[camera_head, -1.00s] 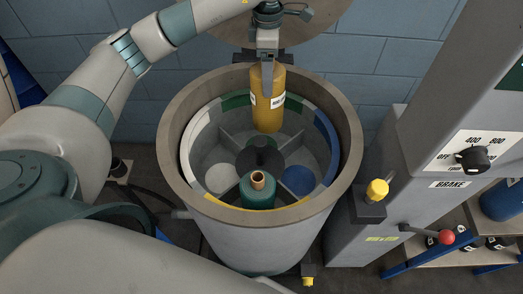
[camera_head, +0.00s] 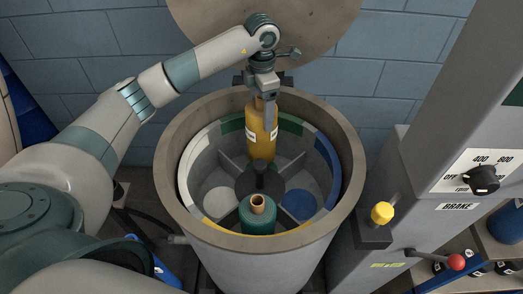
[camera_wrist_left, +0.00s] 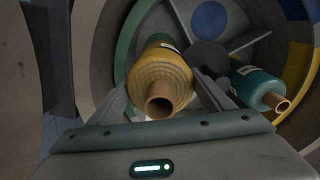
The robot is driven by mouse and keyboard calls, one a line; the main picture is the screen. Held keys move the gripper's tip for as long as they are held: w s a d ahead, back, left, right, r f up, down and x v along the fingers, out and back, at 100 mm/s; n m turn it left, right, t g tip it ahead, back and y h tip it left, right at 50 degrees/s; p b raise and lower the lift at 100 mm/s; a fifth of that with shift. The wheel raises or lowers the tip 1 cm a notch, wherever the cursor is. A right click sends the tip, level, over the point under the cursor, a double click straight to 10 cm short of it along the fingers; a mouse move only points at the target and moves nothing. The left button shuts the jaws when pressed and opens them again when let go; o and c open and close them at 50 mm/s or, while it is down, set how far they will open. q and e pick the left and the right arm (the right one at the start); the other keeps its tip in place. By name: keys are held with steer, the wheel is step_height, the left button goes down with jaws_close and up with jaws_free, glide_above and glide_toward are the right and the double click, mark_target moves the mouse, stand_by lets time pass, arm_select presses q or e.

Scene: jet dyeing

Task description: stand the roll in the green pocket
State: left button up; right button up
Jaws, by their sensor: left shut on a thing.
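The mustard-yellow roll (camera_head: 261,135), with a white label, hangs roughly upright in my left gripper (camera_head: 267,108), which is shut on its upper end. It is at the back of the round drum, in front of the green rim marking (camera_head: 232,126) of the green pocket. Its lower end is inside the drum, just behind the dark hub (camera_head: 262,176); whether it touches the floor cannot be told. The left wrist view shows the roll (camera_wrist_left: 160,75) end-on, its brown core between the fingers. My right gripper is not in view.
A teal roll (camera_head: 257,217) stands in the front pocket. White and blue discs (camera_head: 300,204) mark side pockets, with dividers between. The drum's thick rim (camera_head: 172,150) surrounds everything. A lid (camera_head: 265,22) stands behind; a grey control column (camera_head: 425,130) is at right.

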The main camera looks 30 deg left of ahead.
arm_select(q)
step_height(320, 180, down, 5)
steer(key=shift+f+p, duration=0.1)
steer(key=shift+p, duration=0.3)
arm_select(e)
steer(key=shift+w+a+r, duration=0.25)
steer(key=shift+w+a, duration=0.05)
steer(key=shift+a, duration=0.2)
arm_select(q)
step_height(320, 180, down, 4)
steer(key=shift+r+p, duration=0.15)
steer(key=shift+p, duration=0.15)
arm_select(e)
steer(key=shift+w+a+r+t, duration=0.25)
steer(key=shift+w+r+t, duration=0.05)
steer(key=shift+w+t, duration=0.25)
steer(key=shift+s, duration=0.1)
